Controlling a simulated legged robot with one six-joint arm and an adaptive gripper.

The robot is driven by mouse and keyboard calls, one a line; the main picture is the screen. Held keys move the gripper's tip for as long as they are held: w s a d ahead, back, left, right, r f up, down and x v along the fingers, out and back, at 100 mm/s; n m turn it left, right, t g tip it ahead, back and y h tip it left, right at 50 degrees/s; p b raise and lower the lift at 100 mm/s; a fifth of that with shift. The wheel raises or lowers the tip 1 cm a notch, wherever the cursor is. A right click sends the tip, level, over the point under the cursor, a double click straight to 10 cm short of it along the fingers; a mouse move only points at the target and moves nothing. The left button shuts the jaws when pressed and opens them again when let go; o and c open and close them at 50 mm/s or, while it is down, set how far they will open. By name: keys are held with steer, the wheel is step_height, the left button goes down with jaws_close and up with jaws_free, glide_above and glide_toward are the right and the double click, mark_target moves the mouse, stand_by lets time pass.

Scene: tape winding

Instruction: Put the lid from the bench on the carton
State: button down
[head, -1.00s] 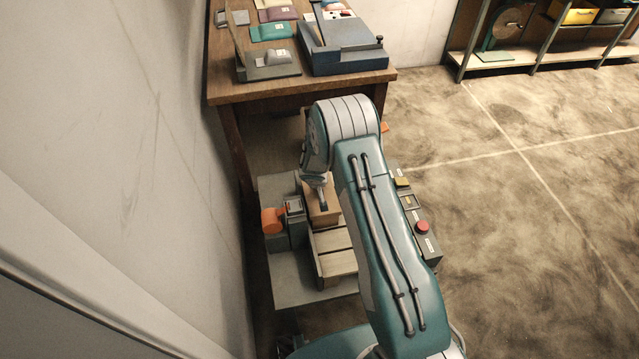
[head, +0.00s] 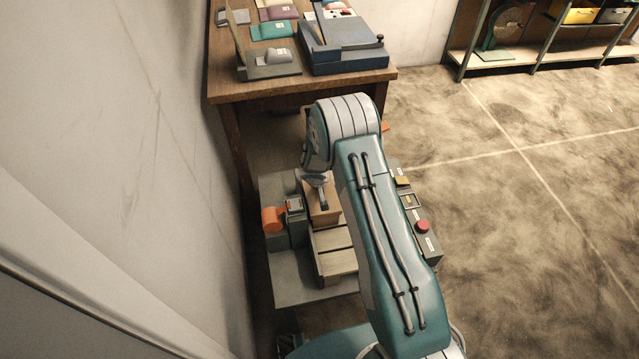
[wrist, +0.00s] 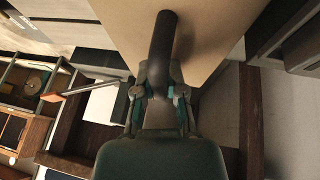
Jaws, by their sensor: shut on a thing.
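A tan flat panel with a dark upright handle, apparently the lid (wrist: 212,28), fills the top of the wrist view. My gripper (wrist: 160,85) is shut on the dark handle (wrist: 163,42), its two fingers either side of the handle's near end. In the head view, part of my gripper (head: 318,190) shows below my arm, over a brown box-like form (head: 325,215) on the grey machine. I cannot tell there where the lid ends and the carton begins, or whether they touch. My arm hides the right side of it.
The grey machine (head: 290,290) carries an orange roll (head: 273,219) on its left and a slatted bed (head: 333,255) in front. A control box with a red button (head: 422,226) stands right. A wooden bench (head: 285,92) with goods lies behind. A wall rises close on the left.

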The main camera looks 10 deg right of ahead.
steer(key=shift+s+f, duration=0.2)
steer(key=shift+f, duration=0.05)
steer(key=c, duration=0.6)
jaws_free()
steer(key=shift+c, duration=0.2)
steer(key=shift+r, duration=0.1)
steer(key=shift+a+r, duration=0.1)
steer(key=shift+r, duration=0.25)
steer(key=v, duration=1.1)
